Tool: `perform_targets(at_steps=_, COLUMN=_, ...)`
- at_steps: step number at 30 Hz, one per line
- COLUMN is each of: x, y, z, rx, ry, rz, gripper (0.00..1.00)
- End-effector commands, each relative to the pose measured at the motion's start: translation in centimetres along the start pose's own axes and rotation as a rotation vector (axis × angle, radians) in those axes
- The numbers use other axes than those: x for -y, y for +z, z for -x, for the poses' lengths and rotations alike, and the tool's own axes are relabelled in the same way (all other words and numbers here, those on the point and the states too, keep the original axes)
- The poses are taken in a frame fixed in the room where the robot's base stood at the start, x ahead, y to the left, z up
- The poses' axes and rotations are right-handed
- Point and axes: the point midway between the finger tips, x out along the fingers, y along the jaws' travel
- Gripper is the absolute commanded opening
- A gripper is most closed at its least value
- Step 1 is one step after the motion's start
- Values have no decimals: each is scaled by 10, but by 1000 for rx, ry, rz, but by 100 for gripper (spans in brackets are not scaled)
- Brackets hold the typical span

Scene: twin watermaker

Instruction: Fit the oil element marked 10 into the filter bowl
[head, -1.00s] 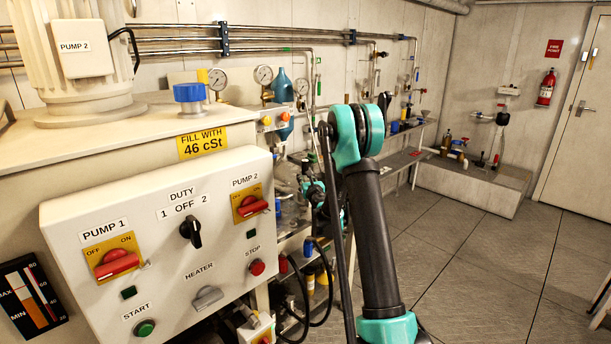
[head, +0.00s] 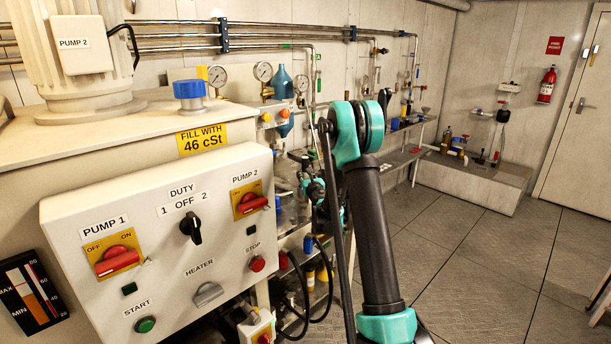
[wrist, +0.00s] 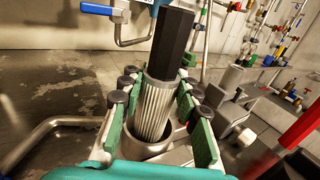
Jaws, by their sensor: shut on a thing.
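My gripper (wrist: 158,92) is shut on a pleated, light grey cylindrical element (wrist: 154,112) with a black faceted upper part (wrist: 173,44). Green finger pads lie along both sides of it. The element stands slightly tilted in the wrist view. Its lower end is at the mouth of a round grey metal bowl (wrist: 133,150), whose rim shows around it. I cannot tell how deep it sits. No number 10 is readable. In the head view, my arm hides most of the gripper and the element.
A blue-handled valve on a pipe (wrist: 98,9) is at upper left in the wrist view. A curved metal pipe (wrist: 45,130) lies left of the bowl, and a red bar (wrist: 303,130) is at right. In the head view, the pump control panel (head: 165,240) stands left; open floor (head: 480,260) lies right.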

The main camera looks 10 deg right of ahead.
Motion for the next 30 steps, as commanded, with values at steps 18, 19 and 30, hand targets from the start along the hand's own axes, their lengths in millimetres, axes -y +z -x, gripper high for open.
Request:
perform_targets(at_steps=18, x=0, y=-4, z=0, rx=0, ry=0, rz=0, gripper=11)
perform_targets(at_steps=19, x=0, y=-5, z=0, rx=0, ry=0, rz=0, gripper=11)
perform_targets(at_steps=30, x=0, y=-14, z=0, rx=0, ry=0, rz=0, gripper=11)
